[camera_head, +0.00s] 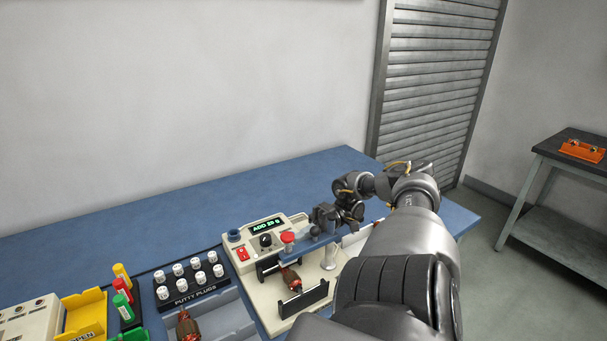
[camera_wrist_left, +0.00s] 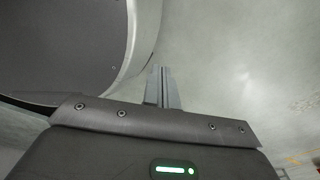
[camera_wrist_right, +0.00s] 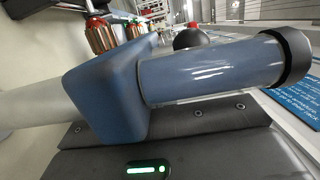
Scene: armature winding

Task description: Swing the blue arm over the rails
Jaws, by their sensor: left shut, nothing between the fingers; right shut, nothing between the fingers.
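The blue arm (camera_head: 312,244) runs from a pale post (camera_head: 328,258) leftward above the back end of a copper-wound armature (camera_head: 290,278) on the balancing machine. The armature lies across two black rails (camera_head: 303,299). My right gripper (camera_head: 325,217) is at the blue arm near the post and looks shut, without a grip on it. In the right wrist view, the blue arm (camera_wrist_right: 110,98) with its round bar (camera_wrist_right: 210,70) fills the middle and hides my right fingertips. My left gripper (camera_wrist_left: 164,88) is shut and empty, facing a plain grey surface; it is outside the head view.
The machine's front panel (camera_head: 265,236) has a lit display, a knob and a red switch. Left of it are a putty plug rack (camera_head: 190,278), colored bottles (camera_head: 122,290) and a yellow bin (camera_head: 85,315). The back of the blue table (camera_head: 150,230) is clear.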

